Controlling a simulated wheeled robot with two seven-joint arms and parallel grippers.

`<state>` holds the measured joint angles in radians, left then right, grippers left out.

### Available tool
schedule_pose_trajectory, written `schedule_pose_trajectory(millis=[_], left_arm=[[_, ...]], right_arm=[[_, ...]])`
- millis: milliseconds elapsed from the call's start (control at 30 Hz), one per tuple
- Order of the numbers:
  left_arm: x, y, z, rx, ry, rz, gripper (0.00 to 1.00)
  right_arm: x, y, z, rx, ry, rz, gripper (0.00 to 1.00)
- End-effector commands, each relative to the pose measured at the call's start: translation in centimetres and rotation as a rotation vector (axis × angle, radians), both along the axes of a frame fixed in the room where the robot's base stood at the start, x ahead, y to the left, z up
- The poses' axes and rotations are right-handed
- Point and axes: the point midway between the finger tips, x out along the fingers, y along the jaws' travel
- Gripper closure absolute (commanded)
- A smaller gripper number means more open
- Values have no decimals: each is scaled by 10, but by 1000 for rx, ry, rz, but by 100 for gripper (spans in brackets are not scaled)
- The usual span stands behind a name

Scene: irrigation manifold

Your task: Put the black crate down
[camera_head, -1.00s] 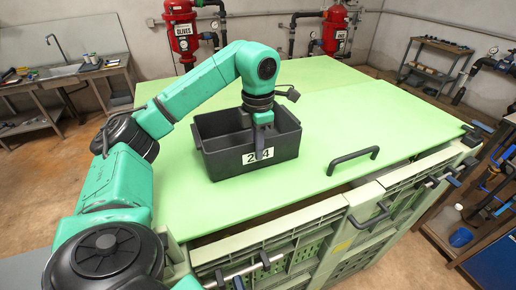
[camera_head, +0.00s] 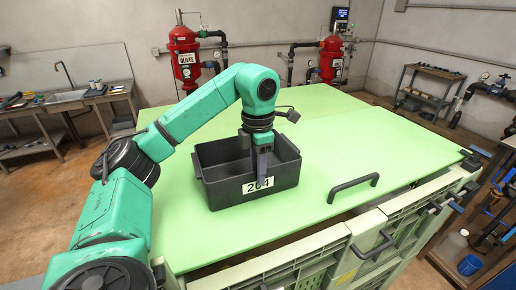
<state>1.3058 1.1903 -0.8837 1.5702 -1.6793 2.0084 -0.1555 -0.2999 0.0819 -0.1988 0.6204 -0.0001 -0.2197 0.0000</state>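The black crate (camera_head: 228,190) is an open-topped box with a white number label on its front wall. It is upright over the green tabletop (camera_head: 330,140); I see no clear gap under it. My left gripper (camera_head: 262,172) points down at the middle of the crate's front wall. One finger shows outside the wall and covers part of the label; the other is hidden behind the rim. The gripper looks shut on this wall. My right gripper is not in view.
A black handle (camera_head: 352,187) stands up from the tabletop right of the crate. The top is clear to the right and behind. Red filter tanks (camera_head: 184,57) and pipes stand beyond the far edge. A sink bench (camera_head: 80,95) is at the left.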

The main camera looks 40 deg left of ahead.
Motion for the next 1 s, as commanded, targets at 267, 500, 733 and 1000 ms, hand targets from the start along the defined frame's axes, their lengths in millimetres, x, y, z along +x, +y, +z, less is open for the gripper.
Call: schedule_pose_trajectory(millis=[267,500,733,1000], left_arm=[[1,0,30,1,-5,1,64],[1,0,57,2,-5,-2,64],[1,-1,86,1,-3,-2,64],[0,0,97,0,0,0,64]], right_arm=[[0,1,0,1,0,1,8],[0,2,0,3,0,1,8],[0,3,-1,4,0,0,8],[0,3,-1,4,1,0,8]])
